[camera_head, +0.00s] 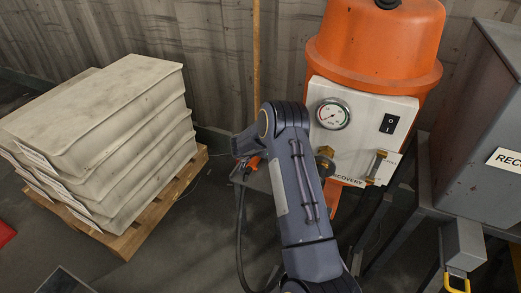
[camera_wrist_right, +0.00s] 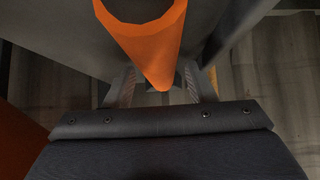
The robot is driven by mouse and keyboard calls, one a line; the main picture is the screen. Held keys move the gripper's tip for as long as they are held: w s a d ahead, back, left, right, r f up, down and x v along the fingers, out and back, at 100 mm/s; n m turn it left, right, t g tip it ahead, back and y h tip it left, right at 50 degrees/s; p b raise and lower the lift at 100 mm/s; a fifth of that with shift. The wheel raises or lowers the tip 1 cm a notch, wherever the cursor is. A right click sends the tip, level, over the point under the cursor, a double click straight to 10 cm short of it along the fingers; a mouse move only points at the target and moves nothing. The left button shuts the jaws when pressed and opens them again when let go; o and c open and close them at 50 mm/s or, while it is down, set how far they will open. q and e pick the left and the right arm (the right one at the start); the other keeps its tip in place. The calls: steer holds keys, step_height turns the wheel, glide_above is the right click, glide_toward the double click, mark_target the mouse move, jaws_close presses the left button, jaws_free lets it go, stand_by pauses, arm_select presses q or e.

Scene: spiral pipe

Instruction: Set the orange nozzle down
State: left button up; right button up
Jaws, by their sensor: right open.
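The orange nozzle (camera_head: 253,162) shows in the head view just left of my right arm, with a dark hose hanging from it. It sits at the left end of a grey surface beside the orange machine. In the right wrist view an orange tapered part, which looks like the nozzle (camera_wrist_right: 148,38), reaches down between the fingers of my right gripper (camera_wrist_right: 160,88). The fingers stand apart on either side of it, and I see no clear grip. In the head view my arm hides the fingers. My left gripper is in neither view.
An orange machine (camera_head: 375,45) with a white gauge panel (camera_head: 345,110) stands behind my right arm. A grey cabinet (camera_head: 475,110) is at the right. Stacked pale slabs (camera_head: 110,120) rest on a wooden pallet (camera_head: 130,240) at the left. Floor between is mostly clear.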

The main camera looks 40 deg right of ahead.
steer(key=shift+r, duration=0.1)
steer(key=shift+a+r, duration=0.2)
steer(key=shift+r, duration=0.15)
steer(key=p+v, duration=0.4)
steer(key=v, duration=0.7)
steer(key=shift+s, duration=0.1)
steer(key=a+r+n+t+y, duration=0.1)
steer(key=a+r+t+y, duration=0.25)
steer(key=r, duration=0.45)
steer(key=a+r+n+t+y, duration=0.2)
steer(key=a+r+t, duration=0.15)
steer(key=r, duration=0.45)
steer(key=s+a+r+n+y, duration=0.4)
steer(key=s+a+r+y, duration=0.1)
steer(key=s+a+r, duration=0.4)
steer(key=s+a+f+n+g, duration=0.2)
steer(key=s+a, duration=0.1)
steer(key=s, duration=0.9)
steer(key=s+a+f+n+g+y, duration=0.1)
steer(key=s+a+f+n+g, duration=0.1)
steer(key=s, duration=1)
steer(key=shift+a+f+g, duration=0.55)
steer(key=shift+a+g, duration=0.25)
steer(key=shift+a, duration=0.1)
